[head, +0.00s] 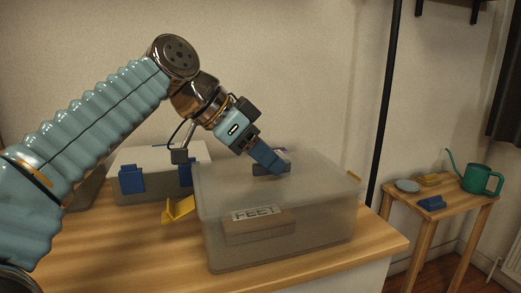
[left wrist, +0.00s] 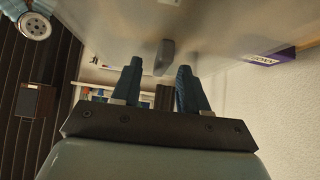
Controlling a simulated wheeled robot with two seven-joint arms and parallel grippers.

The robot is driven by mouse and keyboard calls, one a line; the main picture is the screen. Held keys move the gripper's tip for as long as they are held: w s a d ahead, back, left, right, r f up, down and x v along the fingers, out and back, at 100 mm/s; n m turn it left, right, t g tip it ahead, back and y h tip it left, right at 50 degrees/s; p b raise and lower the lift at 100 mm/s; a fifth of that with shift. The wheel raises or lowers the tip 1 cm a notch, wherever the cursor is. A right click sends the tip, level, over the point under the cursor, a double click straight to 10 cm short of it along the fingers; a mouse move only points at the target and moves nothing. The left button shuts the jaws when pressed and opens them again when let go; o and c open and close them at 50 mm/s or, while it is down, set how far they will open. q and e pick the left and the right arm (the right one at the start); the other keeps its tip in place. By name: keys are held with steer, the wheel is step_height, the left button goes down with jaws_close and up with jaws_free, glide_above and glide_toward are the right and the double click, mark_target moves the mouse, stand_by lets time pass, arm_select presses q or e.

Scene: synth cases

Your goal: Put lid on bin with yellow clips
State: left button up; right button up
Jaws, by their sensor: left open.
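The bin with yellow clips (head: 300,247) is translucent and stands on the wooden table, a "FEET" label on its front. Its left yellow clip (head: 178,211) sticks outward; a bit of the right one (head: 354,176) shows. A hazy translucent lid (head: 325,183) appears to cover the bin's top; I cannot tell whether it is fully seated. In the left wrist view a grey handle (left wrist: 165,57) stands on the pale surface. My left gripper (head: 279,170) is over the top, open, its blue fingers on either side of the handle with gaps. My right gripper is out of view.
A pale bin with blue clips (head: 152,190) stands behind on the left. A purple labelled item (left wrist: 266,58) is beyond the lid. A small side table (head: 455,202) at right holds a green watering can (head: 480,179), a plate and blue and yellow items.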

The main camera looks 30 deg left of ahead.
arm_select(q)
steer(key=p+v, duration=0.3)
steer(key=v, duration=1)
steer(key=shift+s+a+r, duration=0.2)
steer(key=shift+r, duration=0.1)
